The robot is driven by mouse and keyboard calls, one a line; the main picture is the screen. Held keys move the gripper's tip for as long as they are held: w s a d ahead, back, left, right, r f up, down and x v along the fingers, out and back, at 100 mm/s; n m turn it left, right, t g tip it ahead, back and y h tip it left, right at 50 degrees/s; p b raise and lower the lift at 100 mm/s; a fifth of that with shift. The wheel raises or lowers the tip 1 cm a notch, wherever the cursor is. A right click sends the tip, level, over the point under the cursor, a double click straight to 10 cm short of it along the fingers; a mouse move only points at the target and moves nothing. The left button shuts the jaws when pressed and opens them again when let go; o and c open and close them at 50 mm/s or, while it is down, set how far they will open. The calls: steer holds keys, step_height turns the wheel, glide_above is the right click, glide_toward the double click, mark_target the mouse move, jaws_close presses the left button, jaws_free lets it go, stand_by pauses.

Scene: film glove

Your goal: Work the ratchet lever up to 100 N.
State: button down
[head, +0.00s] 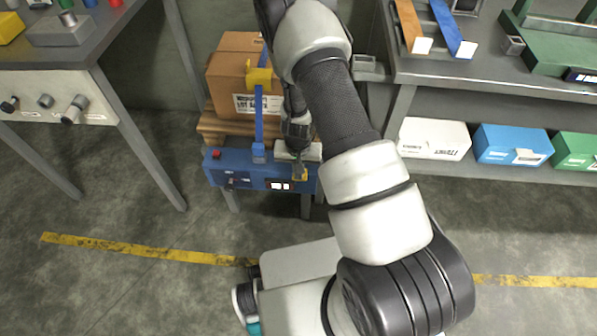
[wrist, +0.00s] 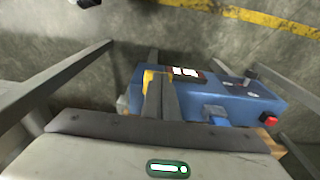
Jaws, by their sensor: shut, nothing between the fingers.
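The blue strapping unit (head: 245,172) stands on legs in front of the cardboard box, with a red button (head: 216,154) and a small lit display (head: 280,186) whose digits are too small to read. A yellow part (head: 301,174), perhaps the ratchet lever's end, shows at the unit's right end and in the wrist view (wrist: 150,76). My gripper (head: 297,165) is shut and empty. Its grey fingers (wrist: 158,92) point down beside the yellow part and partly hide it; I cannot tell whether they touch it. The lever's base is hidden.
A blue strap (head: 259,125) runs up the cardboard box (head: 237,72) over a yellow corner piece (head: 259,77). A workbench (head: 110,65) stands left, and a shelf rack (head: 420,68) with cartons stands right. The floor in front is clear, with a yellow line (head: 150,249).

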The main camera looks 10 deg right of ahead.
steer(key=shift+s+f, duration=0.15)
steer(key=shift+s, duration=0.1)
steer(key=s+r+p, duration=0.2)
steer(key=r, duration=0.4)
steer(key=s+a+r+p, duration=0.1)
steer(key=s+r+p, duration=0.1)
steer(key=r, duration=0.4)
steer(key=shift+s+a+r+p, duration=0.3)
steer(key=shift+r+p, duration=0.1)
steer(key=shift+p, duration=0.1)
